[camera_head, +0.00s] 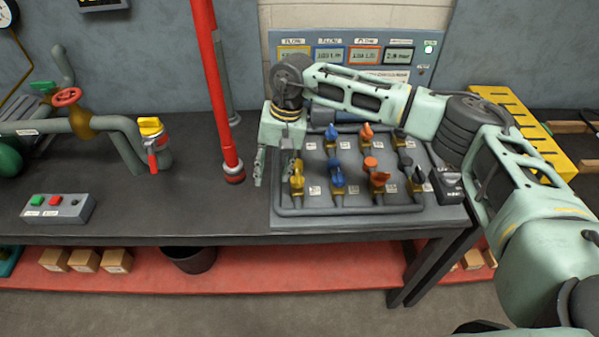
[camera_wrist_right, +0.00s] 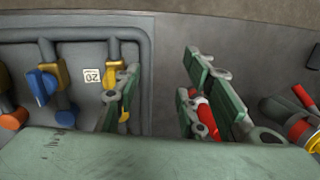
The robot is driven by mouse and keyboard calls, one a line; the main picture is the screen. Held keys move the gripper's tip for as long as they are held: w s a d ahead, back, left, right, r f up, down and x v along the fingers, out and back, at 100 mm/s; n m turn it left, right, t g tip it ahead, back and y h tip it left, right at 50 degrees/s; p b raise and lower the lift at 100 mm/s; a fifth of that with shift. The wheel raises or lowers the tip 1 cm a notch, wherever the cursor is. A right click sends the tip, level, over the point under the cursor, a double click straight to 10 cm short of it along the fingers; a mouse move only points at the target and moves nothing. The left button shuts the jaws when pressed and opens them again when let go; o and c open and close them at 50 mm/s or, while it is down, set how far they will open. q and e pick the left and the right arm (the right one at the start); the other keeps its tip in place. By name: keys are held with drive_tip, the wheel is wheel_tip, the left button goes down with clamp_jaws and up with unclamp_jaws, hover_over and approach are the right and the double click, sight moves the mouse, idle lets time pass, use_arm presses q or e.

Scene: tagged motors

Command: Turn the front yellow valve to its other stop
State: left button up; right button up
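The front yellow valve (camera_head: 297,180) stands at the left end of the front row on the grey valve board (camera_head: 320,211). In the wrist view its yellow part (camera_wrist_right: 114,72) shows beside and partly behind the left-hand finger. My right gripper (camera_head: 273,180) points down at the board's left edge. Its fingers are wide apart in the wrist view (camera_wrist_right: 160,95), with nothing held between them. One finger is close to the valve; I cannot tell whether they touch. The other is out left of the board. The back yellow valve is hidden behind my gripper. My left gripper is out of view.
Blue valves (camera_head: 337,177), orange valves (camera_head: 376,176) and black valves fill the board to the right. A red vertical pipe (camera_head: 217,90) stands close left of my gripper. A display panel (camera_head: 345,52) rises behind.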

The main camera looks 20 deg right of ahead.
sight(299, 175)
drive_tip(key=d, duration=0.2)
drive_tip(key=w+d+r+h, duration=0.1)
drive_tip(key=d, duration=0.1)
drive_tip(key=d+r+h, duration=0.1)
drive_tip(key=d, duration=0.1)
drive_tip(key=shift+w+d+n, duration=0.2)
drive_tip(key=shift+n, duration=0.2)
drive_tip(key=shift+d+f+h, duration=0.15)
drive_tip(key=shift+d+h, duration=0.15)
wheel_tip(299, 175, down, 6)
drive_tip(key=shift+a+f+p, duration=0.1)
drive_tip(key=shift+p, duration=1.05)
drive_tip(key=shift+f, duration=0.65)
clamp_jaws()
